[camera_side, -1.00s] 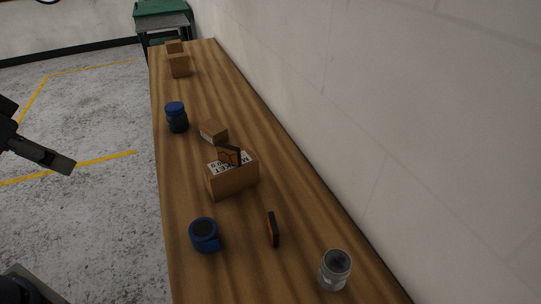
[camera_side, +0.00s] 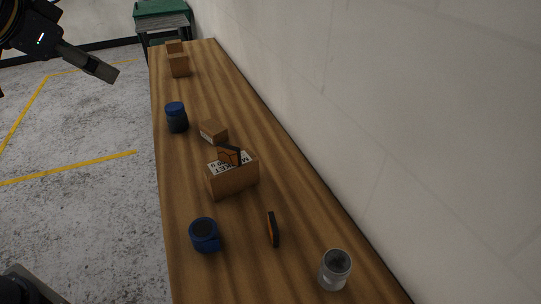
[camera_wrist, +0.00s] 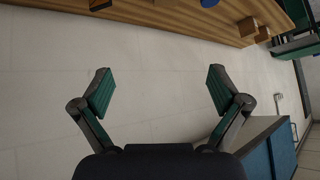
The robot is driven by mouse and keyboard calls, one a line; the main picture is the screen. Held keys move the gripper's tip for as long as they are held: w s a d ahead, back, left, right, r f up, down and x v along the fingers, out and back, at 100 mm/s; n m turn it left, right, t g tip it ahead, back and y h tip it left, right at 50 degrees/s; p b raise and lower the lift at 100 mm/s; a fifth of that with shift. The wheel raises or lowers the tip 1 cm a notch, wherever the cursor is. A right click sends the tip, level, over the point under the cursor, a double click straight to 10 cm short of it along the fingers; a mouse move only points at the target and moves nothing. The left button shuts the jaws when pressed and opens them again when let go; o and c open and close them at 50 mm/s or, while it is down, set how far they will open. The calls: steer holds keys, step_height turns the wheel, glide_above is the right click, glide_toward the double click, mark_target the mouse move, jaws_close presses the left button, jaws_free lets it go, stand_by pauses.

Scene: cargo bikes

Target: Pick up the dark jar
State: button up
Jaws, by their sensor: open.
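The dark jar (camera_side: 177,122) has a blue lid and stands upright on the wooden table near its left edge in the side view. My gripper (camera_side: 104,72) is off the left side of the table, up and left of the jar in the picture, and apart from it. In the wrist view my gripper (camera_wrist: 160,78) has its two fingers wide apart with nothing between them. A blue thing is cut off at the top edge of the wrist view; I cannot tell whether it is the jar.
Right of the jar are a small cardboard box (camera_side: 213,132) and a larger box (camera_side: 233,181) with a black-and-orange thing on it. A blue mug (camera_side: 204,235), another black-and-orange thing (camera_side: 273,229) and a metal can (camera_side: 335,270) stand nearer. A wall (camera_side: 400,110) runs along the right.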

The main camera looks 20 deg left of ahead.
steer(key=w+a, duration=0.3)
steer(key=w, duration=0.8)
steer(key=n+g, duration=0.2)
steer(key=n, duration=0.1)
glide_above(170, 107)
steer(key=s, duration=0.7)
step_height(170, 107, down, 18)
steer(key=x, duration=1)
steer(key=shift+w+r, duration=0.1)
steer(key=shift+w, duration=0.15)
steer(key=shift+d+x, duration=0.15)
steer(key=shift+x, duration=1.3)
steer(key=shift+d+x, duration=0.1)
steer(key=shift+x, duration=1.4)
steer(key=shift+w+r, duration=0.15)
steer(key=shift+w, duration=0.05)
steer(key=c, duration=1.3)
steer(key=shift+c, duration=0.3)
steer(key=shift+r, duration=0.15)
